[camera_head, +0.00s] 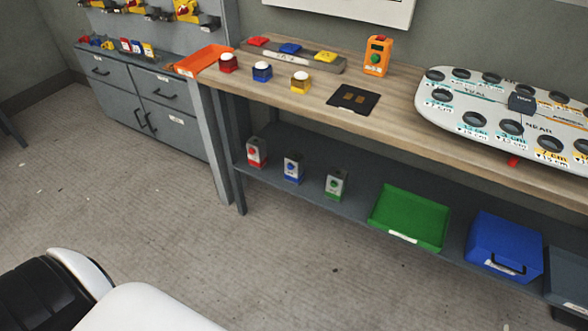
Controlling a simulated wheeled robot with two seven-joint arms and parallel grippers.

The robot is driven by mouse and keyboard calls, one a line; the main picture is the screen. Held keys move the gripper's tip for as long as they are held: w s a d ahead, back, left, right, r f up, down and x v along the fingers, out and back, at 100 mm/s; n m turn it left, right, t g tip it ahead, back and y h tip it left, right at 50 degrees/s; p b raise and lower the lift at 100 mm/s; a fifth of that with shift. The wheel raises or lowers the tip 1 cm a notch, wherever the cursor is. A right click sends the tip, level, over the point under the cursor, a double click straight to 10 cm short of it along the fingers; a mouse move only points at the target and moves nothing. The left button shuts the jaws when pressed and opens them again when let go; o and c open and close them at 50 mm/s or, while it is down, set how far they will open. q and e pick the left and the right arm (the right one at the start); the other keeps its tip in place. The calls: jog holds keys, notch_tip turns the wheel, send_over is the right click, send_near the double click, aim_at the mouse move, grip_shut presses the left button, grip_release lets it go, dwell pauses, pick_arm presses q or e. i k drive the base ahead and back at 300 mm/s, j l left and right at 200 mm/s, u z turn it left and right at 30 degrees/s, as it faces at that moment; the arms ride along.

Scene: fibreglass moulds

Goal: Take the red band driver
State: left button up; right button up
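No tool can be clearly told as the red band driver. Yellow power drivers with dark and red parts hang at the upper left: one driver (187,10) shows most of its body, and another driver (135,5) is cut by the top edge. They are too small to tell which, if any, bears a red band. Neither of my grippers is in view. White and black parts of my own body fill the lower left corner.
A grey cabinet (150,112) stands below the drivers, with small coloured items on top. A wooden workbench (316,109) holds an orange tray (203,60), domed pots, an orange device (377,56) and a white hole board (465,106). The lower shelf holds a green tray (408,218) and blue box (505,246).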

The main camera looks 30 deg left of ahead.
aim_at(258, 159)
jog(key=u, duration=1.25)
jog(key=i+z, duration=0.2)
jog(key=i, duration=0.25)
jog(key=i+j+z, duration=0.2)
jog(key=i, duration=0.25)
jog(key=i+j+z, duration=0.2)
jog(key=i, duration=0.25)
